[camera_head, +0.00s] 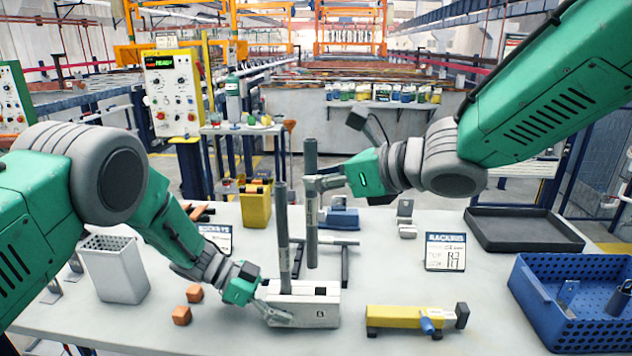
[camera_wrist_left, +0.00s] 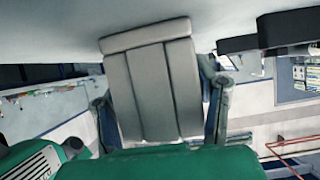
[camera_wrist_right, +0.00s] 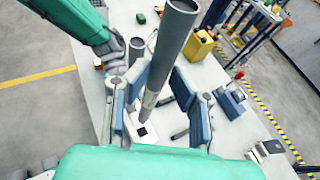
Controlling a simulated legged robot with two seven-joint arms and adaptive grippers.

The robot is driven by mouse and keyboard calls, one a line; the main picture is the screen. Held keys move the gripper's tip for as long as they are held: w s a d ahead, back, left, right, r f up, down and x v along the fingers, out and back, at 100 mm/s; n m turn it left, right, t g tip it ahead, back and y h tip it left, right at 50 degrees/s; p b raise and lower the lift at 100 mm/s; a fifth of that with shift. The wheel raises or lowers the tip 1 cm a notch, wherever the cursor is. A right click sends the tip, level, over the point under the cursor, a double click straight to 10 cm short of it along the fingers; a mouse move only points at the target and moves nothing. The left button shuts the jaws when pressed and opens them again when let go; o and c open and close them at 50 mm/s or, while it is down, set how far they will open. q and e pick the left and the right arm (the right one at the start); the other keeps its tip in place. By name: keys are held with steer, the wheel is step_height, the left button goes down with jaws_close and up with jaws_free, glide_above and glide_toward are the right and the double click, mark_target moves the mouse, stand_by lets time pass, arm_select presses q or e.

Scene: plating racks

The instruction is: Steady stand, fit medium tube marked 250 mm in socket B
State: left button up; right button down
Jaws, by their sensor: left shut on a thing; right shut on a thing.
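The stand (camera_head: 318,309) is a pale block near the front middle of the table, with a dark socket opening on its right top. A grey tube (camera_head: 283,215) stands upright from its left part. My left gripper (camera_head: 272,312) is shut on the stand's left end; the block (camera_wrist_left: 155,85) fills the space between its fingers in the left wrist view. My right gripper (camera_head: 313,186) is shut on another grey tube (camera_head: 311,240), held upright with its lower end above the stand. This tube (camera_wrist_right: 168,45) also shows in the right wrist view. Its marking is too small to read.
A yellow block with a blue handle (camera_head: 395,317) lies right of the stand; orange pieces (camera_head: 181,315) lie left. A perforated white bin (camera_head: 117,275), black tray (camera_head: 523,244) and blue crate (camera_head: 540,305) stand around. Behind the tubes is a grey bar on legs (camera_head: 340,240).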

arm_select(q)
steer(key=shift+f, duration=0.1)
arm_select(e)
steer(key=shift+w+d+r+g, duration=0.1)
steer(key=shift+d+r+g, duration=0.1)
steer(key=shift+d, duration=0.3)
steer(key=shift+w+d+r+g, duration=0.1)
steer(key=shift+d+r, duration=0.05)
steer(key=shift+d, duration=0.3)
arm_select(q)
steer(key=shift+c, duration=0.2)
steer(key=shift+s, duration=0.1)
arm_select(e)
steer(key=shift+f, duration=2.95)
steer(key=shift+s, duration=0.15)
step_height(320, 180, down, 8)
steer(key=shift+r, duration=0.25)
stand_by(1.3)
steer(key=c, duration=1.3)
jaws_free()
